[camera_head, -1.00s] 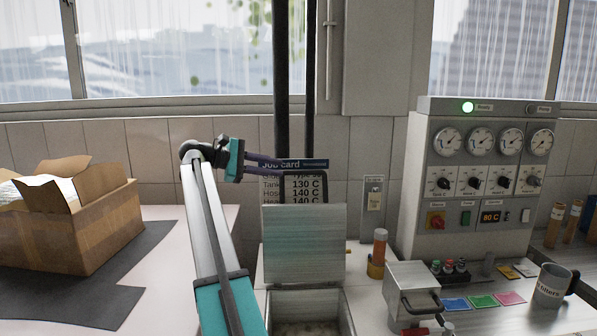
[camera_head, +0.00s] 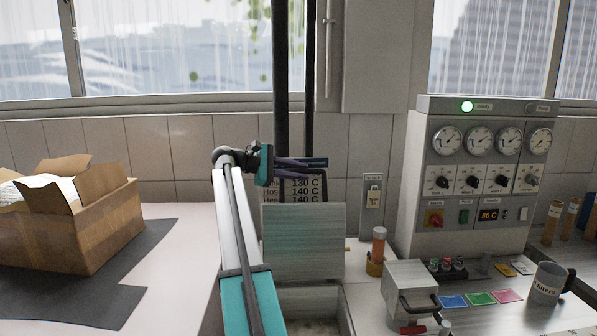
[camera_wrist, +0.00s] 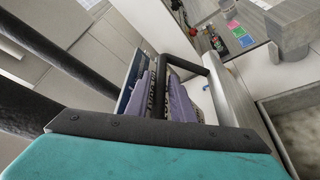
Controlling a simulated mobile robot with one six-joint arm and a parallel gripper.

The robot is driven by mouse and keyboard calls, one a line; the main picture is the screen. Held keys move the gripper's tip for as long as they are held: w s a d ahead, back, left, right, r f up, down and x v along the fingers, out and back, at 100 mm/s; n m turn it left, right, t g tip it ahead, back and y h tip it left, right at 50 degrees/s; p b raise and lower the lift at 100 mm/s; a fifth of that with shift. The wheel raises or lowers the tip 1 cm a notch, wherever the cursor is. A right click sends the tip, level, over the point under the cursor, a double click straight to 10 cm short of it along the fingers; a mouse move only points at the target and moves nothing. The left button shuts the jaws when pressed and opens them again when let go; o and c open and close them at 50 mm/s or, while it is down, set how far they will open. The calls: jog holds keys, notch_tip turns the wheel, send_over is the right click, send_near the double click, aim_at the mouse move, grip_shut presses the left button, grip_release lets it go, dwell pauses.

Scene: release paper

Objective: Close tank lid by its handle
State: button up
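The tank lid (camera_head: 303,242) is a grey metal plate that stands upright, open, at the back of the tank (camera_head: 346,312). Its black loop handle (camera_head: 283,190) shows above the lid's top edge. My gripper (camera_head: 312,167) is at the height of the handle, its purple fingers pointing right. In the wrist view the handle (camera_wrist: 194,66) lies close to the fingers, and the lid (camera_wrist: 232,85) is to the right of it. The fingers look apart, and I cannot tell whether they touch the handle. The arm hides the tank's left side.
A job card (camera_head: 305,190) hangs behind the handle. Dark vertical pipes (camera_head: 281,80) stand behind my gripper.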

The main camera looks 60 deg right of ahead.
grip_shut()
jog(key=shift+w+d, duration=0.1)
jog(key=shift+s, duration=0.2)
